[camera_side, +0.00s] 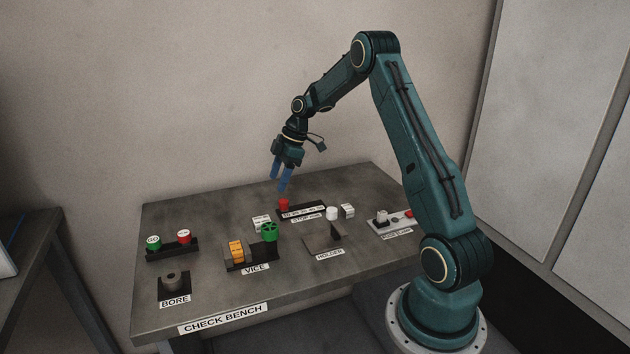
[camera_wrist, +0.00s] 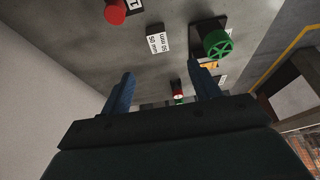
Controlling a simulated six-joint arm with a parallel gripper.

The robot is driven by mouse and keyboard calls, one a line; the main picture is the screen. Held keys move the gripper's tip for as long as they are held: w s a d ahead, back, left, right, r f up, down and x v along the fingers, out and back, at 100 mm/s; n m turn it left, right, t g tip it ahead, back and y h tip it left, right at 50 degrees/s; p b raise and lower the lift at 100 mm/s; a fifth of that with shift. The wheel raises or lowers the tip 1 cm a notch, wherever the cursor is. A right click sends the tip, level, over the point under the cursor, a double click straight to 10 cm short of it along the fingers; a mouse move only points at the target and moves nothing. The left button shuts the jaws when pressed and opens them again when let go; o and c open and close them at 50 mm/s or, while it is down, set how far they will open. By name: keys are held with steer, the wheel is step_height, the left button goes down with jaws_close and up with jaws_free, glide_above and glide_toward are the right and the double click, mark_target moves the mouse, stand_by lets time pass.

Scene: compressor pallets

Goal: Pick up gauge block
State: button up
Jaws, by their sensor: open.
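A small white block (camera_side: 261,222) with dark print lies on the bench left of the red cylinder. In the wrist view a white piece (camera_wrist: 153,40) reads "50 mm", which fits a gauge block. Another white printed block (camera_side: 347,210) stands further right, its print too small to read. My gripper (camera_side: 278,185) hangs above the back of the bench, blue fingers pointing down, open and empty. In the wrist view the fingertips (camera_wrist: 161,69) are apart, with the 50 mm piece beyond the gap and touched by neither finger.
A red cylinder (camera_side: 284,204) stands near the STOP strip. The vice's green handwheel (camera_side: 269,231) is beside an orange piece (camera_side: 236,250). A white cylinder (camera_side: 332,213), the holder (camera_side: 323,237), red and green buttons (camera_side: 168,242) and the bore ring (camera_side: 172,279) occupy the bench. The back-left surface is clear.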

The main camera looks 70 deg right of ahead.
glide_above(262, 220)
steer(key=s+d, duration=0.2)
steer(key=shift+a+f, duration=0.1)
steer(key=shift+f, duration=3.85)
steer(key=shift+f, duration=0.1)
steer(key=shift+x, duration=2.55)
steer(key=shift+w, duration=0.15)
jaws_close()
